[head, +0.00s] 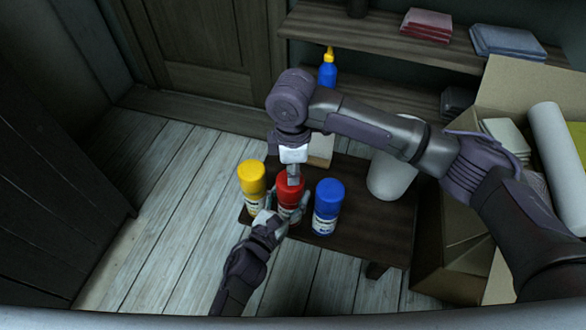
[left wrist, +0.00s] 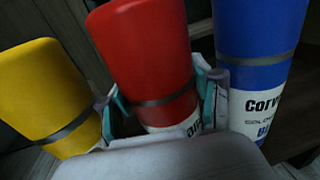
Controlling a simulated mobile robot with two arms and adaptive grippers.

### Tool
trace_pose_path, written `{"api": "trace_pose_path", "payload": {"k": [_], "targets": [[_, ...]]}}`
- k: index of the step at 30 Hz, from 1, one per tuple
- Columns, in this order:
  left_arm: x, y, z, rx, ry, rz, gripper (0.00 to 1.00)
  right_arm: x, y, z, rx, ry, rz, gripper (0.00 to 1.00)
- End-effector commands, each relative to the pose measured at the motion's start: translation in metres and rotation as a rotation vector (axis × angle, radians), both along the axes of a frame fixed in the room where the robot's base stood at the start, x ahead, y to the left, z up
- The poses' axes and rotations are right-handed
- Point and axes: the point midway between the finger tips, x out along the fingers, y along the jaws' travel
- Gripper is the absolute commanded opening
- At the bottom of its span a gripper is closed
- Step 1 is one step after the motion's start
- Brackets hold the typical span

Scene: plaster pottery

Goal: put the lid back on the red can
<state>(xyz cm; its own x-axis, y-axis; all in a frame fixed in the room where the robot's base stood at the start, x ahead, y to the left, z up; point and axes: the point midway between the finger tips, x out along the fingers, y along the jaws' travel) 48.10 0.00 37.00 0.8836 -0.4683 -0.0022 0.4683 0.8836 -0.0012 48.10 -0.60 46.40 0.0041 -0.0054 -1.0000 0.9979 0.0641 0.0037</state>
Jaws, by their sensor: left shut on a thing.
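The red can (head: 288,191) stands upright between two other cans on the small dark table.
A yellow can (head: 251,178) stands close on the left and a blue can (head: 328,197) close on the right. A white container (head: 388,178) stands further right on the table (head: 375,235). A cardboard box (head: 455,225) is beside it. A blue bottle (head: 327,72) stands behind.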

Motion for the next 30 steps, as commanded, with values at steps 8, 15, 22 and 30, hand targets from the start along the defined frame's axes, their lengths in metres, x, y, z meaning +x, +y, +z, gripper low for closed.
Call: {"api": "trace_pose_path", "payload": {"k": [8,15,22,30], "targets": [[0.002,0.000,0.003,-0.002,-0.009,0.000,0.02,-0.002,-0.001,0.012,-0.005,0.009,0.001,0.17],[0.001,0.000,0.003,-0.002,-0.007,-0.001,0.02,-0.002,0.000,0.037,-0.003,0.006,0.002,0.17],[0.001,0.000,0.002,-0.002,-0.006,-0.001,0.71,-0.001,0.000,0.038,-0.003,0.005,0.001,0.17],[0.001,0.000,0.002,-0.001,-0.004,0.000,0.94,-0.001,0.000,0.038,-0.003,0.004,0.000,0.17]]}}
